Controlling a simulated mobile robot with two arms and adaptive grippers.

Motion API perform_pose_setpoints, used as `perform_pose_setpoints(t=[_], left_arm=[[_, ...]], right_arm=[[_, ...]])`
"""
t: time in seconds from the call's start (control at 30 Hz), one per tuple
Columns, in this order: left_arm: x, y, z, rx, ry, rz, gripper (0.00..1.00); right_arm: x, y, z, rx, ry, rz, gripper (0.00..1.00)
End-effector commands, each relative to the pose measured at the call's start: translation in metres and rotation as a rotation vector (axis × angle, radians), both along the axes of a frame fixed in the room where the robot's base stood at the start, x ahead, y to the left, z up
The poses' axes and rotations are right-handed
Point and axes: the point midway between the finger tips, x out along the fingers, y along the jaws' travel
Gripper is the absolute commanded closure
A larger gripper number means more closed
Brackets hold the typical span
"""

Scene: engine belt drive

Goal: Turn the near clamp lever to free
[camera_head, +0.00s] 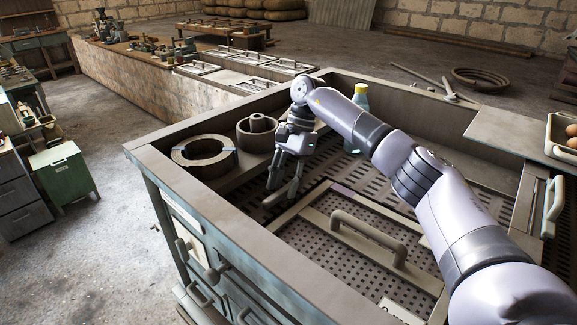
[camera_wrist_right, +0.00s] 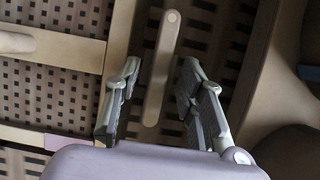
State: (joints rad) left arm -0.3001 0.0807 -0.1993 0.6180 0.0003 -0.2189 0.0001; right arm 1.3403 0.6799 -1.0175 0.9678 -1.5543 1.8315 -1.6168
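A flat beige lever bar (camera_wrist_right: 161,70) with rounded ends, which looks like the near clamp lever, lies over the dark slotted floor in the right wrist view. My right gripper (camera_head: 281,192) points down into the well of the bench in the head view. In the right wrist view my right gripper (camera_wrist_right: 156,95) is open, with one finger on each side of the bar. Gaps show between the bar and both fingers, so it is not gripped. My left gripper is not in view.
A framed perforated panel with a raised handle (camera_head: 368,236) lies right of the gripper. A split ring (camera_head: 204,156) and a hub (camera_head: 257,134) sit on the left ledge. A capped bottle (camera_head: 360,97) stands behind my forearm. The bench rim (camera_head: 215,210) borders the well.

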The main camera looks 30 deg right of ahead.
Motion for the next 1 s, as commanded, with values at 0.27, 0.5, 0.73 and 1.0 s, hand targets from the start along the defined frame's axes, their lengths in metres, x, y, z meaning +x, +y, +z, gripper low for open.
perform_pose_setpoints(t=[0.27, 0.5, 0.73, 1.0], left_arm=[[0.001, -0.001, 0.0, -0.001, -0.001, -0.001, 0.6], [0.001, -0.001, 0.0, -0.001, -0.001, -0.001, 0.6], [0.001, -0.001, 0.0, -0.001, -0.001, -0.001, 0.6], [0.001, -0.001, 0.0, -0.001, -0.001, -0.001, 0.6]], right_arm=[[0.009, -0.02, 0.053, 0.001, -0.006, -0.005, 0.63], [0.014, -0.035, 0.092, 0.0, -0.003, -0.002, 0.63], [0.015, -0.041, 0.104, 0.001, -0.003, -0.001, 0.63], [0.015, -0.041, 0.105, 0.001, -0.002, -0.001, 0.63]])
